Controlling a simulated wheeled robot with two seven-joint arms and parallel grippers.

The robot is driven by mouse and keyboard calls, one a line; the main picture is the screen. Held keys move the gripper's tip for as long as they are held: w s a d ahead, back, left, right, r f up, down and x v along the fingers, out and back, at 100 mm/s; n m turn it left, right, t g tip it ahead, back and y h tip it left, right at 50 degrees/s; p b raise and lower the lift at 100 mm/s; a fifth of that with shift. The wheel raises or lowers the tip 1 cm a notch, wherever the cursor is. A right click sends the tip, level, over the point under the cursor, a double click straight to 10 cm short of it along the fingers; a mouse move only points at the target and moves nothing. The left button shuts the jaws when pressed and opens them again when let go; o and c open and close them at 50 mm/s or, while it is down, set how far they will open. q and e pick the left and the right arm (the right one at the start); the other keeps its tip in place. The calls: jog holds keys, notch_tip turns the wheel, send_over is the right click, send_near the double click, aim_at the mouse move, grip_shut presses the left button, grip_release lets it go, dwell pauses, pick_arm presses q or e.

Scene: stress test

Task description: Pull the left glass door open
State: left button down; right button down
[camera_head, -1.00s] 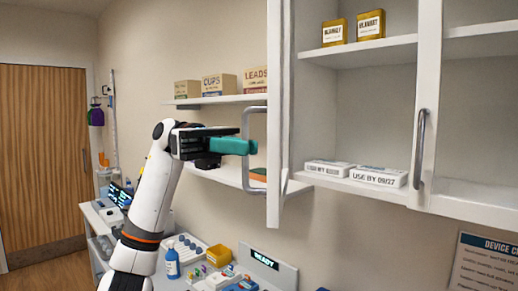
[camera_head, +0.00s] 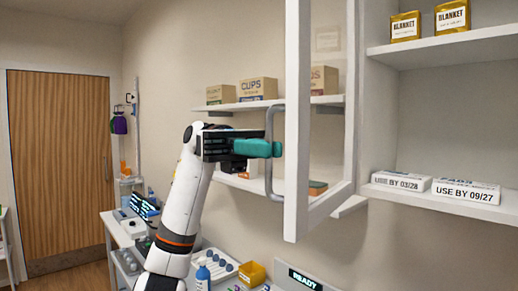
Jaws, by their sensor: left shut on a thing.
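The left glass door (camera_head: 297,130) has a white frame and a clear pane. It stands swung out from the cabinet, and shelves show through its glass. Its grey bar handle (camera_head: 269,185) is on the outer face, toward the left. My left gripper (camera_head: 274,149), with teal fingers, is shut on the upper part of the handle. The fingers partly hide the handle there. My right gripper is not in view.
The open cabinet (camera_head: 430,53) holds yellow blanket boxes (camera_head: 452,17) above and white boxes (camera_head: 466,190) below. Wall shelves (camera_head: 240,106) with cartons stand behind the door. A cluttered counter is below my arm.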

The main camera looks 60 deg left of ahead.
pick_arm(q)
jog(key=shift+w, duration=0.1)
jog(key=c, duration=1.5)
grip_release()
jog(key=shift+w, duration=0.3)
jog(key=a, duration=1.2)
jog(key=shift+p, duration=0.4)
